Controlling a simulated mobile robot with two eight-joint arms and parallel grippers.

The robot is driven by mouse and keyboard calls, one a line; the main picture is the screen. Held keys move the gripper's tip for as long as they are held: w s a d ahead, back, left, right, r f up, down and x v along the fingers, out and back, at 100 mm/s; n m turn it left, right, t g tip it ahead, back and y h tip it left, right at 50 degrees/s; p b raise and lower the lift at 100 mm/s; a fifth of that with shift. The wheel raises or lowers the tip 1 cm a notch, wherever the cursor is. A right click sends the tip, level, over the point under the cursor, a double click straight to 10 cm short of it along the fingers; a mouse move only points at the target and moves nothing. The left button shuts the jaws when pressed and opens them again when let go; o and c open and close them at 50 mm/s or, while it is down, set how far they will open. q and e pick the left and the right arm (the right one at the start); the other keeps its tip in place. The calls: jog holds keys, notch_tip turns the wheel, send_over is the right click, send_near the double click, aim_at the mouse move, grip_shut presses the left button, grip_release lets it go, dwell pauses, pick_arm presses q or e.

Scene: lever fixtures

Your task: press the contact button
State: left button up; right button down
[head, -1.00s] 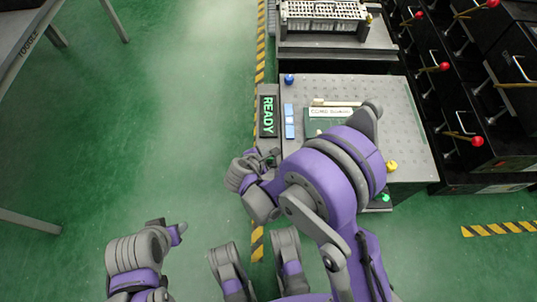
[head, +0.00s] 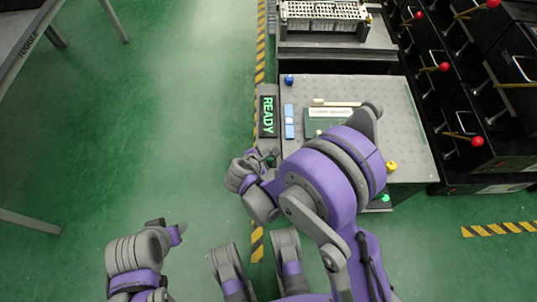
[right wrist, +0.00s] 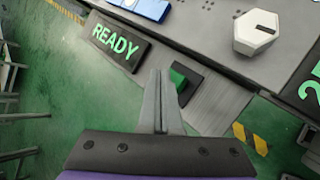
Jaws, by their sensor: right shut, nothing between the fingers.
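In the right wrist view, a green button (right wrist: 178,79) sits on a small dark base at the edge of a grey bench panel. My right gripper (right wrist: 160,75) is shut and empty, its fingertips just left of the button in the picture; I cannot tell whether they touch it. In the head view, my right gripper (head: 268,156) is by the bench's left side, below the READY sign, and the button there is hidden. My left gripper (head: 177,234) is low at the left over the floor, and its fingers are too unclear to read.
The lit READY sign (head: 267,116) is fixed at the bench's left edge and also shows in the right wrist view (right wrist: 116,42). The bench (head: 390,105) bears blue blocks (head: 289,120) and a yellow knob (head: 391,166). Open green floor lies to the left.

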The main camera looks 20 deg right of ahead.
jog(key=shift+f, duration=0.1)
dwell(0.6)
jog(key=shift+f, duration=0.35)
jog(key=shift+f, duration=0.5)
dwell(0.5)
jog(key=shift+r, duration=0.2)
jog(key=shift+r+p, duration=0.7)
jog(key=shift+r, duration=0.1)
notch_tip(320, 180, up, 5)
jog(key=p, duration=0.3)
jog(key=shift+p, duration=0.3)
